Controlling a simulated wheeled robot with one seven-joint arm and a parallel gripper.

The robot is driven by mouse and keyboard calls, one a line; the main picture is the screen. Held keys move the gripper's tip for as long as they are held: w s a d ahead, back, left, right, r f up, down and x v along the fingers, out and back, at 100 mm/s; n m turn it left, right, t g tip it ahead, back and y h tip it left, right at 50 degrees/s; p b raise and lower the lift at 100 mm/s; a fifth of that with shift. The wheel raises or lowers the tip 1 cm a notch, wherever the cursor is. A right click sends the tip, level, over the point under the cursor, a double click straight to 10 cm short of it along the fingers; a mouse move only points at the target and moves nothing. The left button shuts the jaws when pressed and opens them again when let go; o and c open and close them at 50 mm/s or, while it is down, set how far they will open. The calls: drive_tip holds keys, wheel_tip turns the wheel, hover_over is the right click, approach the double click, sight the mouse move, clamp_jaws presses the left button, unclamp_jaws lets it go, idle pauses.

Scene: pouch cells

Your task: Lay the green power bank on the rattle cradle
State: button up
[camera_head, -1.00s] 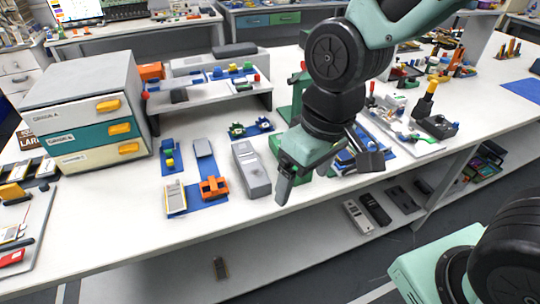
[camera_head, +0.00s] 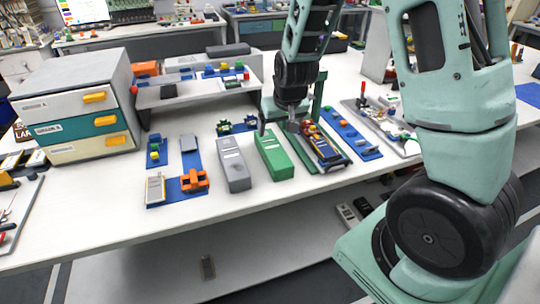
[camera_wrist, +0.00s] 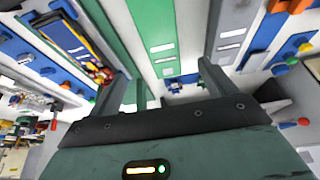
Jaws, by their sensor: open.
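The green power bank (camera_head: 274,155) lies flat on the white bench, long side running away from me, right of a similar grey one (camera_head: 233,164). In the wrist view the green power bank (camera_wrist: 153,24) shows pale labels and lies ahead between my two fingers. My gripper (camera_head: 282,124) is open and empty over its far end; the wrist view also shows the spread fingers (camera_wrist: 166,78). I cannot tell how high the fingertips are above it. I cannot tell which fixture is the rattle cradle; a dark tray (camera_head: 337,165) with a blue-and-yellow device stands to the right.
Blue mats (camera_head: 185,144) with small parts and an orange fixture (camera_head: 195,180) lie left. A drawer cabinet (camera_head: 74,149) and a raised shelf (camera_head: 190,97) stand at left and behind. The front bench strip is clear.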

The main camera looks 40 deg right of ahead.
sight(273, 147)
drive_tip(key=x, duration=0.6)
drive_tip(key=shift+w+f, duration=0.15)
drive_tip(key=shift+f, duration=0.25)
drive_tip(key=shift+p+x, duration=0.65)
drive_tip(key=shift+x, duration=1.95)
drive_tip(key=shift+a, duration=0.1)
drive_tip(key=c, duration=1.3)
